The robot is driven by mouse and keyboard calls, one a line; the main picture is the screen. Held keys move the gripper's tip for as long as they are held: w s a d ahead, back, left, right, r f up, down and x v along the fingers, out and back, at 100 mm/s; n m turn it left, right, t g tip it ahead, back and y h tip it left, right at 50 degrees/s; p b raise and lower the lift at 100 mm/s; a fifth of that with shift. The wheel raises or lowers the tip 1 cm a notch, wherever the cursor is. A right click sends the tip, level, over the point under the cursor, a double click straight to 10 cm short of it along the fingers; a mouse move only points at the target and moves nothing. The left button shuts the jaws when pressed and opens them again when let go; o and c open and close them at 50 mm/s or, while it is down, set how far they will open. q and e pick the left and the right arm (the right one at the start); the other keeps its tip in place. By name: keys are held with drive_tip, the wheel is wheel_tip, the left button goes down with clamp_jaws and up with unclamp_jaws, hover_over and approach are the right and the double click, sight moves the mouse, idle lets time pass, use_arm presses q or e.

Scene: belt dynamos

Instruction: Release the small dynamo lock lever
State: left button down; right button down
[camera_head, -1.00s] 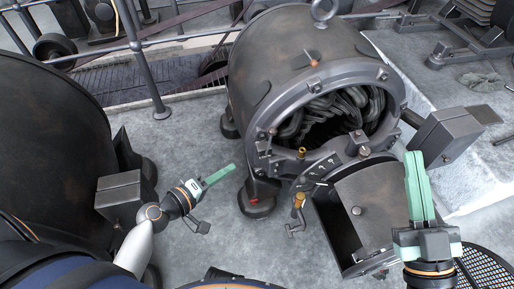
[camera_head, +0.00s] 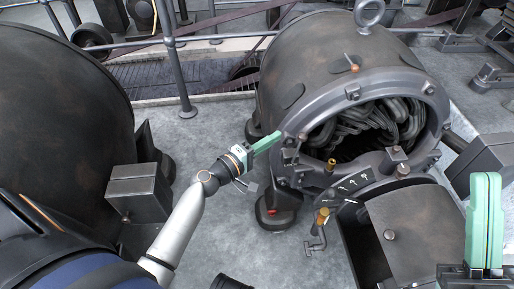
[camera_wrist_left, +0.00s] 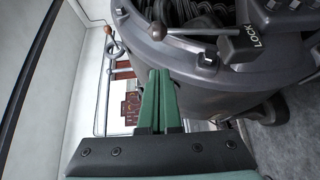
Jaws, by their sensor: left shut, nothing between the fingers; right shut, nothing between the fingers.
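In the left wrist view a lock lever with a brown ball knob (camera_wrist_left: 157,30) has a thin rod running to a dark block marked LOCK (camera_wrist_left: 244,42), on the rim of the dynamo. In the head view the small dynamo (camera_head: 330,80) stands at the centre, its open round front showing dark coils. My left gripper (camera_head: 278,136) is shut and empty, its green tips close to the left side of the front rim. In the left wrist view the tips (camera_wrist_left: 159,72) lie below the knob; whether they touch anything is unclear. My right gripper (camera_head: 487,178) is shut and empty at the lower right.
A larger dark drum (camera_head: 60,100) fills the left. A railing (camera_head: 175,60) runs behind. The grey floor (camera_head: 215,235) between the machines is mostly clear.

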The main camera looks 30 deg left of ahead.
sight(299, 136)
use_arm(q)
drive_tip(key=shift+w+d+f, duration=0.1)
drive_tip(key=shift+w+d, duration=0.15)
drive_tip(key=shift+d, duration=0.35)
drive_tip(key=shift+w+d+r, duration=0.1)
drive_tip(key=shift+w+d, duration=0.2)
drive_tip(key=shift+d, duration=0.35)
drive_tip(key=shift+w+d+f, duration=0.1)
drive_tip(key=shift+w+d, duration=0.15)
drive_tip(key=shift+d, duration=0.35)
drive_tip(key=shift+w+d+r+b, duration=0.25)
drive_tip(key=shift+w+d, duration=0.35)
drive_tip(key=shift+d, duration=0.3)
use_arm(e)
drive_tip(key=shift+f, duration=0.3)
use_arm(q)
drive_tip(key=shift+a, duration=0.1)
use_arm(e)
drive_tip(key=shift+a, duration=0.1)
